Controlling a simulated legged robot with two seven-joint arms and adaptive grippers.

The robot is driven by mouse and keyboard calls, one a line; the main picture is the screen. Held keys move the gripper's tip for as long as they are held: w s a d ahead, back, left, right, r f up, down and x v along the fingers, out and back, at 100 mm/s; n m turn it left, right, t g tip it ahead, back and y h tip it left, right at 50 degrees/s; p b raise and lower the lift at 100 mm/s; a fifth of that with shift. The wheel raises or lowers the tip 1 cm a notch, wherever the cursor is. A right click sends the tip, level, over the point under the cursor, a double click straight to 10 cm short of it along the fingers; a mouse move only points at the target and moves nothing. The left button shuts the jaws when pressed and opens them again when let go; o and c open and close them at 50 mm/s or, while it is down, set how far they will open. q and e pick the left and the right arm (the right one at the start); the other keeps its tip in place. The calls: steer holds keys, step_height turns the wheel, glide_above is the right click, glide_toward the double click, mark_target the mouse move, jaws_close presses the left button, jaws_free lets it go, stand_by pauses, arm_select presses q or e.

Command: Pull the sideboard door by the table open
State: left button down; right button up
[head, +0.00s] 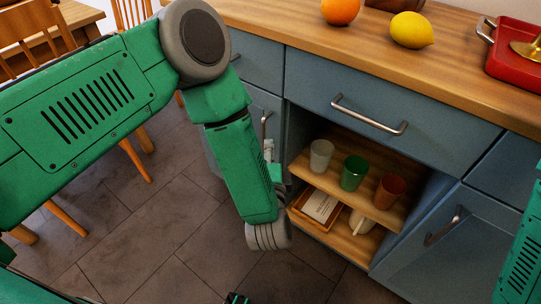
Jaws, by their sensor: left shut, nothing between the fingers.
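The blue sideboard (320,85) stands across the middle and right. Its door by the table (262,104) is at the left of the open shelves, mostly hidden behind my left forearm. An upright metal handle (265,123) shows on that door. My left gripper (268,150) shows only in part past the forearm, just below the handle. It is shut with nothing in it. I cannot tell whether it touches the handle, or whether the door is slightly ajar. Part of my right arm shows at the right edge; its gripper is out of view.
The open shelves hold white, green and orange cups (354,173) and a wooden tray (316,207). Another door with a handle (443,226) is at the right. An orange, a lemon (410,30) and a red tray (518,62) are on top. A wooden table (78,14) and chairs stand at the left.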

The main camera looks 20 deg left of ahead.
mark_target(271, 119)
arm_select(q)
steer(key=x, duration=0.2)
steer(key=b+x, duration=0.1)
steer(key=x, duration=0.2)
steer(key=shift+d+f, duration=0.1)
steer(key=shift+d, duration=0.1)
steer(key=shift+w+b, duration=0.45)
steer(key=shift+w, duration=0.2)
steer(key=shift+w+a, duration=0.15)
steer(key=shift+a, duration=0.1)
